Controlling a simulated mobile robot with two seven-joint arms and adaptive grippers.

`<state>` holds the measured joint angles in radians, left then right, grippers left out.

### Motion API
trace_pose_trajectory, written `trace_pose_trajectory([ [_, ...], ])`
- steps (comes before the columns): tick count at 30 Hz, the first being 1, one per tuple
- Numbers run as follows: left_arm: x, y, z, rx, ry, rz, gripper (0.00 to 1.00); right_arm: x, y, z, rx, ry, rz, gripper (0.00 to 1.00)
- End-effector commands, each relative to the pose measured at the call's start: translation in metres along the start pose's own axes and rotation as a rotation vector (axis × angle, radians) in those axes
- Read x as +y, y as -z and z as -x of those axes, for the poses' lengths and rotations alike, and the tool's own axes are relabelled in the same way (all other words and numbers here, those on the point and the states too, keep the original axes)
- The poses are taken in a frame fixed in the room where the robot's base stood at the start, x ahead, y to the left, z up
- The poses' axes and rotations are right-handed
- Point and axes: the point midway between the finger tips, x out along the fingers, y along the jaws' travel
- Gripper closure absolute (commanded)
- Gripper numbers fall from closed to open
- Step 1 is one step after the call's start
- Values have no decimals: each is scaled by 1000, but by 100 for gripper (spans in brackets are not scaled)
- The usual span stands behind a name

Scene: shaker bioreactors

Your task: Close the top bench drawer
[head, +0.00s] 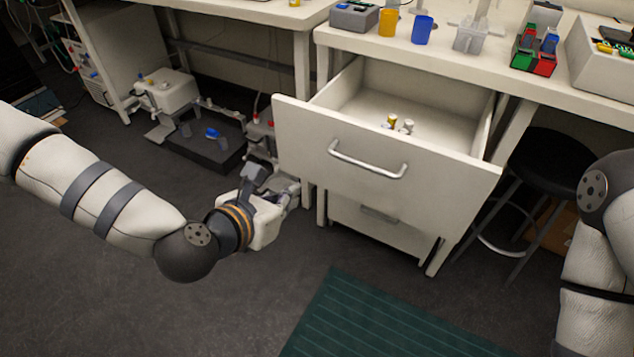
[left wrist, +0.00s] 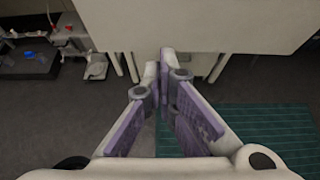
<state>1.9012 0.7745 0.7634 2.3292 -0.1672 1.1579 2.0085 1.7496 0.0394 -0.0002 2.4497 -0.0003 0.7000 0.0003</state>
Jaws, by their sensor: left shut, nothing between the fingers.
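The top bench drawer (head: 320,171) is white with a curved metal handle (head: 368,160). It stands pulled far out of the bench, and a few small bottles (head: 398,123) lie inside it. My left gripper (head: 291,190) is by the lower left corner of the drawer front. In the left wrist view the fingers (left wrist: 163,65) are together with nothing between them, and the white drawer front (left wrist: 200,25) fills the top of the picture just beyond them. I cannot tell whether they touch it. My right gripper is out of view; only part of my right arm shows.
A lower drawer (head: 380,222) is shut beneath. The bench top (head: 450,58) holds yellow and blue cups, racks and boxes. A black stool (head: 552,160) stands right of the drawer. Lab equipment (head: 200,140) is on the floor at left. A green mat (head: 370,320) lies in front.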

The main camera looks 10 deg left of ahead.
Motion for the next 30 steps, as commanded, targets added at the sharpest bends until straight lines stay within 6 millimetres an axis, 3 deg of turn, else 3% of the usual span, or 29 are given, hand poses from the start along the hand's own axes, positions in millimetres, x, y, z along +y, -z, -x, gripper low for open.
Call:
trace_pose_trajectory([
  [12, -2, 6, -90, 8, 4, -6, 100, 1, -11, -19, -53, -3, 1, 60],
  [15, -2, -6, -105, 3, 4, -7, 100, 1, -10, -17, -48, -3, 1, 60],
  [21, -2, -16, -122, 5, 4, -6, 100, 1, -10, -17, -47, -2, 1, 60],
  [30, -2, -17, -124, 6, 5, -6, 100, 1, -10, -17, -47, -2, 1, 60],
])
